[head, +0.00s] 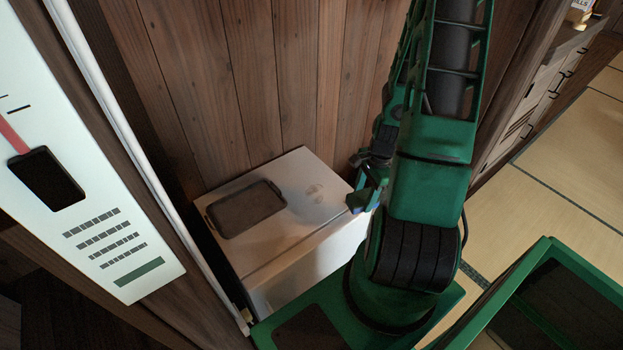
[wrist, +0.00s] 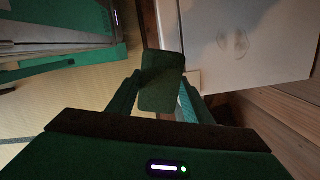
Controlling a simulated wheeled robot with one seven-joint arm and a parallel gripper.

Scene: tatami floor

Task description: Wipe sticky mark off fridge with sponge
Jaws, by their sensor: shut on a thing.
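The white fridge (head: 262,262) is a low box against the wood wall in the head view. The sticky mark (head: 314,192) is a faint greyish patch on its top, near the right side. It also shows in the wrist view as a faint ringed mark (wrist: 232,42). My gripper (wrist: 160,98) is shut on the sponge (wrist: 162,75), a dark green block between the fingers. The sponge appears apart from the mark, off to the side of it. In the head view my gripper is by the fridge's right edge, partly hidden by my arm.
A dark shallow tray (head: 246,208) lies on the fridge top, left of the mark. A white panel with a black handset (head: 47,179) stands at the left. Wood wall (head: 240,80) rises behind the fridge. Tatami floor (head: 570,190) is open at the right, with drawers beyond.

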